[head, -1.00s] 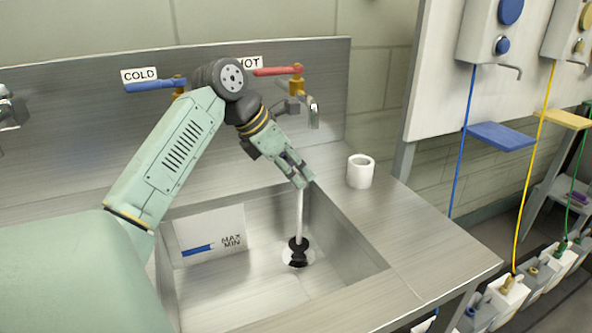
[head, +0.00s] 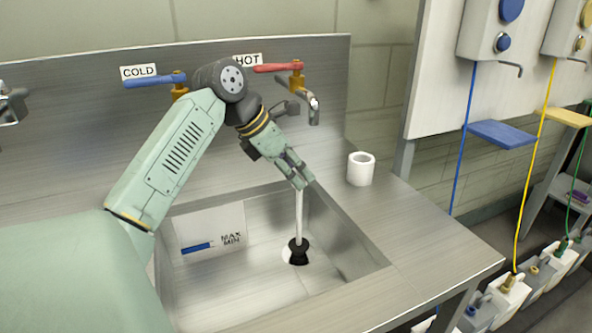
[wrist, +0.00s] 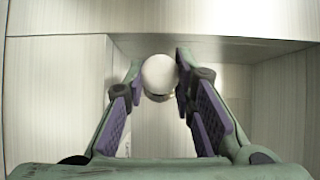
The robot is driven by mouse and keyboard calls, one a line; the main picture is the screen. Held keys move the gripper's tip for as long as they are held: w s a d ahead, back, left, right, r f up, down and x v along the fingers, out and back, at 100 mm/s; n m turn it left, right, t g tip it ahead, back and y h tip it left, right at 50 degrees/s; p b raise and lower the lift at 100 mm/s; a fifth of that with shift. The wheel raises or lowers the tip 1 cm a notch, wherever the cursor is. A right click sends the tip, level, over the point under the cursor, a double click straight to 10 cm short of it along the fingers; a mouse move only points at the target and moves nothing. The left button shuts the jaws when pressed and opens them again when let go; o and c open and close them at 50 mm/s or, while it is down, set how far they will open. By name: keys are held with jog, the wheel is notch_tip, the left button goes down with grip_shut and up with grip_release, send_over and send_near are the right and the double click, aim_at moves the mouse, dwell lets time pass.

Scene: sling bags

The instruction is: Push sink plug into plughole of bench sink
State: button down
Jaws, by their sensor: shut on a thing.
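The sink plug has a black body (head: 298,252) at the foot of a long pale upright rod (head: 299,215). My gripper (head: 301,184) is shut on the top of this rod, above the basin. In the wrist view, a round white knob (wrist: 158,74) sits between my two fingertips. The bench sink (head: 345,235) is a steel basin. The pale rim of the plughole (head: 286,256) shows to the left of the plug's black body on the basin floor. The plug hides the rest of the hole, and I cannot tell whether it is seated.
A white cup (head: 361,170) stands on the steel worktop right of the basin. The hot tap (head: 297,88) with a red lever and the cold tap (head: 155,82) with a blue lever are behind my arm. The worktop in front of the cup is clear.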

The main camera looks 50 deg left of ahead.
jog(key=shift+f+b, duration=0.55)
jog(key=shift+f, duration=0.25)
